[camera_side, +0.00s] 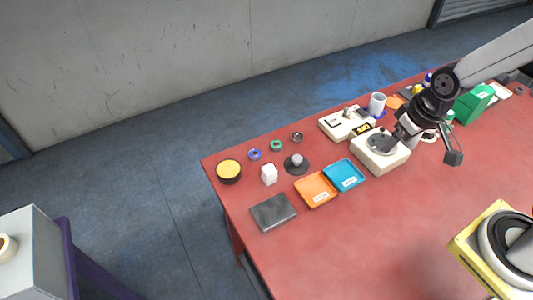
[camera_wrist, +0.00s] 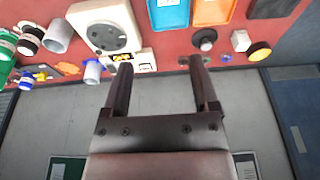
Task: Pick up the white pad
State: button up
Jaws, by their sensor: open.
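A small white block (camera_side: 269,174), the likeliest match for the white pad, stands on the red table near its far left edge. It also shows in the wrist view (camera_wrist: 240,40), to the upper right of my fingers. My gripper (camera_wrist: 160,66) is open, with nothing between its two fingers. In the side view my gripper (camera_side: 390,144) is above or beside the white device (camera_side: 381,160) with a grey round plate, well to the right of the white block. I cannot tell whether it touches the device.
A yellow-topped round tin (camera_side: 229,171), a dark knobbed disc (camera_side: 296,164), an orange tray (camera_side: 315,190) and a blue tray (camera_side: 343,175) surround the white block. A dark flat slab (camera_side: 273,212) lies in front. The table's front middle is clear.

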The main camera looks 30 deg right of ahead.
jog(key=shift+o, duration=1.2)
jog(key=n+g+y, duration=0.3)
jog(key=n+y, duration=0.2)
jog(key=n, duration=1.3)
send_over(270, 168)
jog(key=d, duration=0.2)
notch_tip(270, 168, down, 13)
jog(key=shift+f, duration=0.1)
jog(key=shift+x, duration=1.3)
jog(key=shift+f, duration=0.1)
